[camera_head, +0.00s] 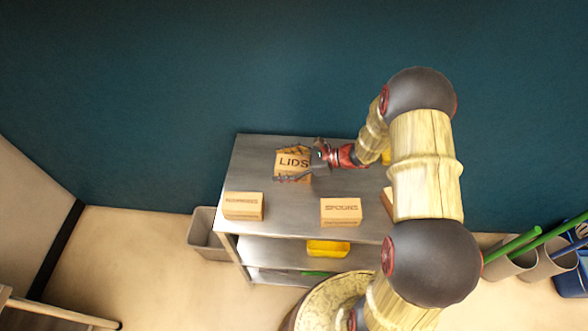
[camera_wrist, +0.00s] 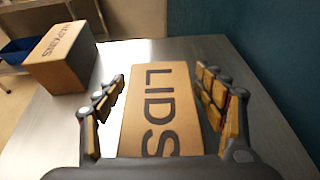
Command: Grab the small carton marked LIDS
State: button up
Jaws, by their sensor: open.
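The small tan carton marked LIDS (camera_head: 293,162) sits on the metal table near its back left part. In the wrist view the LIDS carton (camera_wrist: 160,105) lies between the two fingers of my gripper (camera_wrist: 163,110), its black lettering facing the camera. My gripper (camera_head: 296,163) is open, with one finger along each side of the carton. A gap shows between the carton and the left finger; on the right the gap looks narrow, and I cannot tell if that finger touches.
The metal table (camera_head: 250,178) also bears a NAPKINS carton (camera_wrist: 62,55) and a SPOONS carton (camera_head: 341,211) near its front edge. Another carton is partly hidden by my arm. A yellow tray (camera_head: 328,248) is on the shelf below. A teal wall (camera_head: 200,80) stands behind the table.

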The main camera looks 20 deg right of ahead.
jog(key=shift+c, duration=0.8)
jog(key=c, duration=1.1)
jog(key=shift+c, duration=0.4)
